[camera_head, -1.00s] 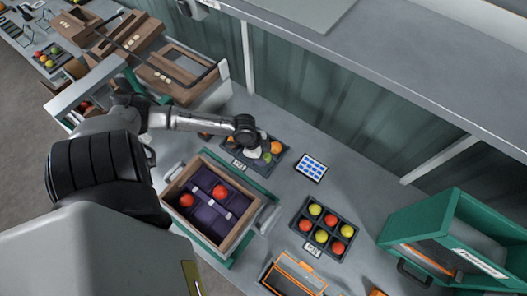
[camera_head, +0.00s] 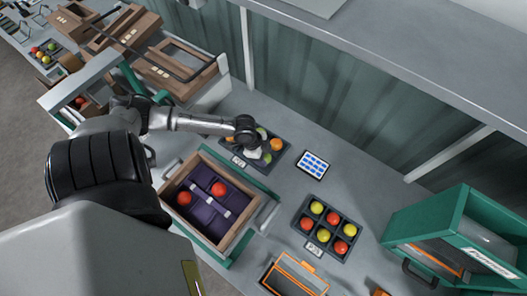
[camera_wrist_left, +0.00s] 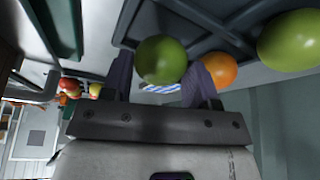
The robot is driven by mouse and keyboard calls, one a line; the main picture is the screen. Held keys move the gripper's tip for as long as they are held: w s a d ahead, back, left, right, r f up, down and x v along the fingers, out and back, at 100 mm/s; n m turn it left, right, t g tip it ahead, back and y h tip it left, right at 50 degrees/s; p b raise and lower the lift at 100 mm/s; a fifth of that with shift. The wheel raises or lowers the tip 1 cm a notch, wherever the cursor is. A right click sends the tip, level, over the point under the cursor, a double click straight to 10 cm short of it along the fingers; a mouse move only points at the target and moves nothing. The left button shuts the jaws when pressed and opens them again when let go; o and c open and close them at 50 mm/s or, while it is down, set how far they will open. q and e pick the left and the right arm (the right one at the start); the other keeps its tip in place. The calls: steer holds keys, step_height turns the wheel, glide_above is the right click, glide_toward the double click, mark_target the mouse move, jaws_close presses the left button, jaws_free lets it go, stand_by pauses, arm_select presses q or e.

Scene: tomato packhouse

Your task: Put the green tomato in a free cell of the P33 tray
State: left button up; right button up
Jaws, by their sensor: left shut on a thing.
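My left gripper (camera_wrist_left: 160,85) is shut on a green tomato (camera_wrist_left: 160,60), held between its two purple-grey fingers. In the head view the same gripper (camera_head: 256,154) is low over a dark divided tray (camera_head: 238,152) at the back of the bench. That tray has an orange tomato (camera_head: 277,145) and a green one (camera_head: 262,133) at its far side, and green also shows beside the fingers. In the wrist view the orange tomato (camera_wrist_left: 220,70) and another green tomato (camera_wrist_left: 290,40) are to the right of the held one. The tray label is too small to read, and the gripper hides some cells.
A wooden crate with purple lining (camera_head: 240,239) holds two red tomatoes in front of the arm. A second divided tray (camera_head: 343,219) holds several red and yellow tomatoes. A tablet (camera_head: 313,165) lies between. A green box (camera_head: 440,205) stands at right.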

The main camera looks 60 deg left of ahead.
arm_select(q)
steer(key=shift+f, duration=0.5)
stand_by(0.4)
steer(key=o, duration=0.8)
steer(key=c, duration=0.3)
steer(key=shift+c, duration=0.2)
steer(key=shift+r, duration=0.1)
step_height(320, 180, up, 7)
steer(key=p, duration=0.7)
stand_by(0.3)
